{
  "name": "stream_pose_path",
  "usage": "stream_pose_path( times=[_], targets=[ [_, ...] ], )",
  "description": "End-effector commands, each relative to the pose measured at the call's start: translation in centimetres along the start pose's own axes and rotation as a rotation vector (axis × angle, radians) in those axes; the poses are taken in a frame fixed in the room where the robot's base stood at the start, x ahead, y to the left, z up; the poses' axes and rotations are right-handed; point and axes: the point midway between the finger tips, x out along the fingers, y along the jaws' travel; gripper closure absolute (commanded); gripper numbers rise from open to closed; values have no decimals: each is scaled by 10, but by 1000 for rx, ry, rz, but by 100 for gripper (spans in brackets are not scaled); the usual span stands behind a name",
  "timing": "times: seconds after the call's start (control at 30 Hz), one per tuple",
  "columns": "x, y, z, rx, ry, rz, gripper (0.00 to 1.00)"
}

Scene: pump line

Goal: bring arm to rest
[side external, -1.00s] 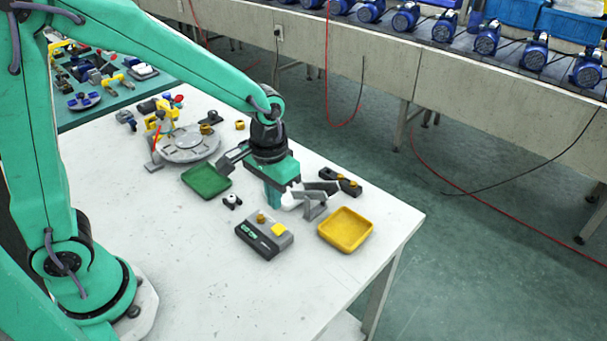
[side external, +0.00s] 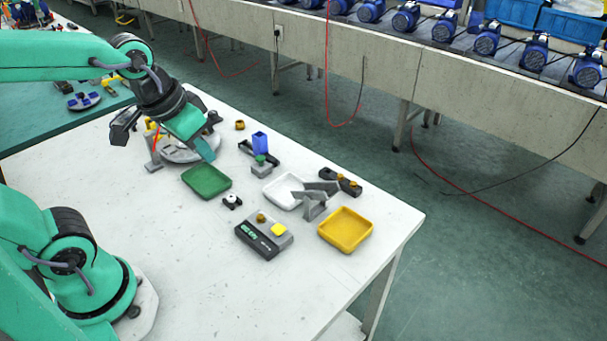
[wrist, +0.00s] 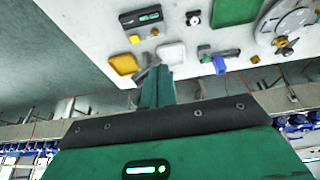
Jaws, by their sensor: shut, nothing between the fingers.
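My gripper (side external: 207,152) is raised above the far left part of the white table, over the green tray and in front of the round grey fixture. Its teal fingers are together with nothing between them. In the wrist view my gripper's fingers (wrist: 156,90) also show closed, pointing toward the table, with no object at their tips.
On the white table (side external: 130,215) are a green tray (side external: 198,188), white tray (side external: 274,195), yellow tray (side external: 345,241), grey-black device (side external: 258,240), grey bracket (side external: 313,208), blue block (side external: 260,141) and round grey fixture (side external: 178,156). The table's front left is clear.

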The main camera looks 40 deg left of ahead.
Motion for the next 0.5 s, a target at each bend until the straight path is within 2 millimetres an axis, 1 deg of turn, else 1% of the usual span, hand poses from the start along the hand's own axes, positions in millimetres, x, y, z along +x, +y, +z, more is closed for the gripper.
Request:
stream_pose_path(
  times=[0.03,0.2,0.3,0.5],
  targets=[
    [-7,-3,4,-2,24,-3,100],
    [-20,-11,18,1,77,-14,100],
    [-25,-14,23,3,99,-18,100],
    [-28,-15,27,6,113,-23,100]
  ],
)
